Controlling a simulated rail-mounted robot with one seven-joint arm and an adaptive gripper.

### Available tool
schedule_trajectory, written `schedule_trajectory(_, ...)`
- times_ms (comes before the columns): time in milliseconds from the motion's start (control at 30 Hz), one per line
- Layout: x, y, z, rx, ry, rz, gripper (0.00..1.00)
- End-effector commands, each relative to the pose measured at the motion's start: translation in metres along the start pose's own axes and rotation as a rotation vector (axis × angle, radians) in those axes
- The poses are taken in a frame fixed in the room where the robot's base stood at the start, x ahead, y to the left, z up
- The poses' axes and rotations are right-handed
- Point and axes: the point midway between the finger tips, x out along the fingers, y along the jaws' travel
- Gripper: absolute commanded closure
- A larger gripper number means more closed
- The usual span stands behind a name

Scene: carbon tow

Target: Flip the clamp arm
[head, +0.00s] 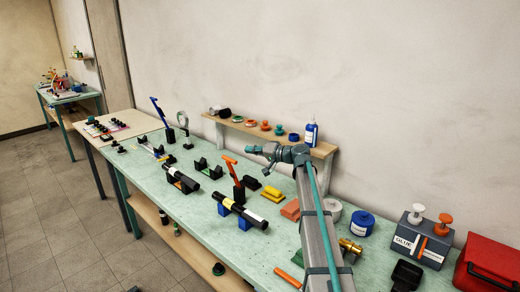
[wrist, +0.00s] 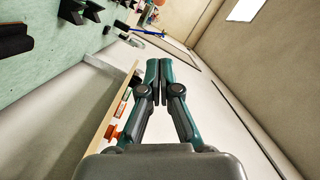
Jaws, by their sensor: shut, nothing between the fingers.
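Two upright levers on dark bases look like clamp arms, and I cannot tell which one the task means. The orange lever (head: 230,162) rises tilted from its black base (head: 239,191) in the middle of the bench. The blue lever (head: 159,112) stands tilted farther back on a dark base (head: 168,135). My gripper (head: 250,149) is in the air in front of the wall shelf, to the right of both levers and touching neither. In the wrist view its two fingers (wrist: 161,64) are together, with nothing between them.
A glue box (head: 425,240) and red case (head: 490,266) stand at right.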

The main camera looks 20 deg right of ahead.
Motion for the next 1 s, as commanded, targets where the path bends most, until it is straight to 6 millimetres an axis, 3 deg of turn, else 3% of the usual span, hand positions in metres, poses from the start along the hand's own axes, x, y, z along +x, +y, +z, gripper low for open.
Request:
schedule_trajectory(200,0.044,-0.003,-0.002,0.002,-0.002,0.0,1.0)
schedule_trajectory(300,0.042,-0.003,0.018,0.003,-0.001,0.001,1.0)
schedule_trajectory(500,0.048,-0.002,0.035,0.001,0.0,0.001,1.0)
schedule_trajectory(1000,0.049,0.001,0.039,0.0,0.002,0.002,1.0)
